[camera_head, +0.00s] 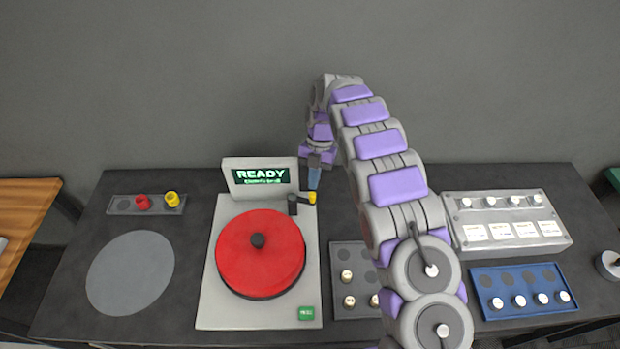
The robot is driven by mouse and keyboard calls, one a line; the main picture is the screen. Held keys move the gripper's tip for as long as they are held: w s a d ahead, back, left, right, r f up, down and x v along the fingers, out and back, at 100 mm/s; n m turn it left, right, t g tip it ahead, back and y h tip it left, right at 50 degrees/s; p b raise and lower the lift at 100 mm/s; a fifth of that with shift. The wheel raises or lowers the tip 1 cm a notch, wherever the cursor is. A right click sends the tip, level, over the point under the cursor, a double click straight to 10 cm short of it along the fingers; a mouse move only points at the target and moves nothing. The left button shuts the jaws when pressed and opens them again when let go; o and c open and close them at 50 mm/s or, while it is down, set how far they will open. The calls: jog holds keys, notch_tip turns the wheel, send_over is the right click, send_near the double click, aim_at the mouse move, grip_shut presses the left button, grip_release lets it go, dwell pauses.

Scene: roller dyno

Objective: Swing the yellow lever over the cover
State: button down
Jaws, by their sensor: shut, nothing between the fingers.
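The yellow lever (312,198) is a short yellow-tipped piece on a dark arm at the upper right corner of the white machine (211,300). The cover sits on the machine. My gripper (314,180) hangs just above and behind the yellow lever, its blue-grey fingers pointing down. The fingers look shut with nothing in them. I cannot tell whether the fingertips touch the lever.
A screen (262,176) reading READY stands behind the cover. A green button (306,313) is at the machine's front right. A strip with red and yellow knobs (146,204), a dark tray (346,252), a blue tray (523,292) and a white rack (507,225) surround it. A bare grey circle (130,273) lies left.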

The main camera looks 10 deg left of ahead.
aim_at(315, 194)
jog(key=s+m, duration=0.1)
jog(key=d+m+y+b, duration=0.1)
jog(key=s+m+b, duration=0.1)
jog(key=shift+s+d, duration=0.25)
jog(key=shift+s, duration=0.05)
jog(key=s+a+m+t+y+b, duration=0.1)
jog(key=s+m+b, duration=0.1)
jog(key=m, duration=0.3)
jog(key=s+a+m+t+y+b, duration=0.1)
jog(key=s+a+m+t+b, duration=0.1)
jog(key=m, duration=0.3)
jog(key=s+a+m+t+b, duration=0.1)
jog(key=s+m+t+b, duration=0.1)
jog(key=s+m, duration=0.2)
jog(key=shift+a+f+m+y, duration=0.1)
jog(key=shift+a+m+y, duration=0.3)
jog(key=shift+m, duration=0.5)
jog(key=shift+a, duration=0.5)
